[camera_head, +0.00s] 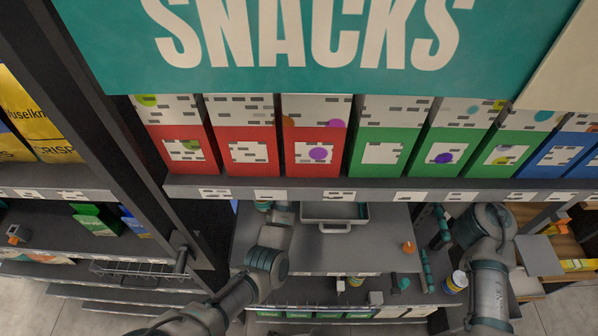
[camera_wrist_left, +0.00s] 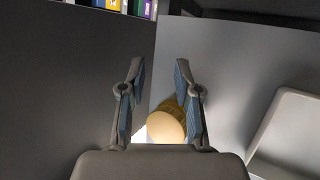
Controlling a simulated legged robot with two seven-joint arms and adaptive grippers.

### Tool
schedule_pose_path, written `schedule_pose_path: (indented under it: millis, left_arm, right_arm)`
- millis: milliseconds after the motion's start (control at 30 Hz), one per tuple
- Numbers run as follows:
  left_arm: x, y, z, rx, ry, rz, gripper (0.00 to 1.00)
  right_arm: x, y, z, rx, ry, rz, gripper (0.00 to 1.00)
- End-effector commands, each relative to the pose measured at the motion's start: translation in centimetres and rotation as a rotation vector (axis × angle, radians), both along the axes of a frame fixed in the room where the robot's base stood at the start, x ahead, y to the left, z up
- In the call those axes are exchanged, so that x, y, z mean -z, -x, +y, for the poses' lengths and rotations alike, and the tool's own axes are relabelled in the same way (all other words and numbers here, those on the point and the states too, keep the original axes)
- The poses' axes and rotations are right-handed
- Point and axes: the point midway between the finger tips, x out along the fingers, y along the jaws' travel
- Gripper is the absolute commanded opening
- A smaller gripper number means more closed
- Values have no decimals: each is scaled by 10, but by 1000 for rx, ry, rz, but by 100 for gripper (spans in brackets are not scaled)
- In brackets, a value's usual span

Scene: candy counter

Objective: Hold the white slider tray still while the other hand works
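The white slider tray (camera_head: 336,228) sits on the grey shelf under the snack boxes in the head view, its back part hidden by the upper shelf. In the left wrist view the tray (camera_wrist_left: 281,130) is at the right, apart from my fingers. My left gripper (camera_wrist_left: 160,68) is open, with nothing held between its blue-padded fingertips. In the head view my left arm reaches up to the left of the tray, and its fingers are not clear there. My right arm is at the right, apart from the tray; its finger state is unclear.
A round tan-topped container (camera_wrist_left: 167,123) shows beyond the left fingers. A small orange item (camera_head: 408,247) stands on the shelf right of the tray. Red snack boxes (camera_head: 248,152) and green ones (camera_head: 382,152) line the upper shelf, whose front edge (camera_head: 330,190) overhangs the tray.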

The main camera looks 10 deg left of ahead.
Motion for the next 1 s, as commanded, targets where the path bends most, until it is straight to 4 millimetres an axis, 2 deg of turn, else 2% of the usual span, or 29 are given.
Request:
schedule_pose_path:
  millis: [33, 100, 200, 300, 433, 567, 800, 1000]
  left_arm:
    - [1, 1, -27, -13, 157, 46, 32]
    - [2, 8, -60, -21, 336, 114, 32]
    - [-5, 16, -96, -14, 503, 189, 32]
    - [-10, 21, -116, -4, 596, 237, 32]
    - [-9, 25, -127, 3, 643, 265, 32]
    - [6, 25, -128, 2, 647, 268, 32]
    - [55, 25, -131, 1, 644, 269, 32]
    - [88, 24, -134, 2, 642, 267, 32]
  right_arm:
    - [0, 0, 0, 0, 0, 0, 42]
    - [0, 0, 0, 0, 0, 0, 42]
    - [0, 0, 0, 0, 0, 0, 42]
    - [0, 0, 0, 0, 0, 0, 42]
    - [0, 0, 0, 0, 0, 0, 42]
    - [0, 0, 1, 0, 0, 0, 42]
    - [0, 0, 0, 0, 0, 0, 42]
    - [0, 0, 0, 0, 0, 0, 42]
